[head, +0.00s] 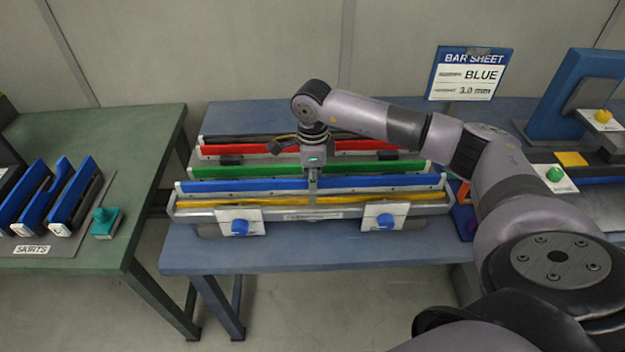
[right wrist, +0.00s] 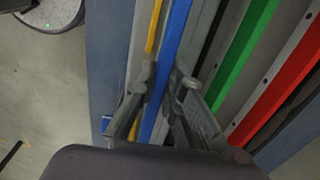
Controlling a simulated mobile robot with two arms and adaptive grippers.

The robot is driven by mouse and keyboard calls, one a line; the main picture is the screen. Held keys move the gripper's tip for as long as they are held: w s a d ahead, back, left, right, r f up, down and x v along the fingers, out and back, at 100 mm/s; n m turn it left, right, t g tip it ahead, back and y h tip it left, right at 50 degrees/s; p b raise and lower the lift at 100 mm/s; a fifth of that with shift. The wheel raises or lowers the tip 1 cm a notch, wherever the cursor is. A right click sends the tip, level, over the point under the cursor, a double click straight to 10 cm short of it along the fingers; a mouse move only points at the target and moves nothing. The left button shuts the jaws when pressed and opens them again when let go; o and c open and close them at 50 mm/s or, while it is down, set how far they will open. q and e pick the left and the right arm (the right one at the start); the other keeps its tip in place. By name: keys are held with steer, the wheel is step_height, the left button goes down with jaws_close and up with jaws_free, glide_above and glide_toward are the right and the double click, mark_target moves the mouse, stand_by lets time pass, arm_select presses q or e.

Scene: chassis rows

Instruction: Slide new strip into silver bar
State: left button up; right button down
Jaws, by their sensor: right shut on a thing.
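The silver bar (head: 190,213) lies along the front of the blue table, with a yellow strip (head: 265,201) along it. The long blue strip (head: 235,186) runs parallel just behind the yellow one; whether it sits in the bar's slot I cannot tell. My right gripper (head: 312,186) reaches down from above at its middle. In the right wrist view the fingers (right wrist: 166,82) are on either side of the blue strip (right wrist: 172,50), shut on it, with the yellow strip (right wrist: 153,30) to the left. My left gripper is not in view.
A green strip (head: 240,170) and a red strip (head: 235,149) lie in rows behind. Two blue knobs (head: 240,227) (head: 385,221) on white plates stand at the bar's front. A sign (head: 469,74) reads BLUE. A green table (head: 120,135) with blue pieces stands left.

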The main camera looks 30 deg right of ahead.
steer(key=shift+f+b, duration=0.95)
steer(key=shift+f, duration=0.1)
steer(key=c, duration=2.1)
jaws_free()
steer(key=shift+r, duration=0.1)
steer(key=o, duration=0.5)
steer(key=shift+s, duration=0.1)
step_height(320, 180, up, 12)
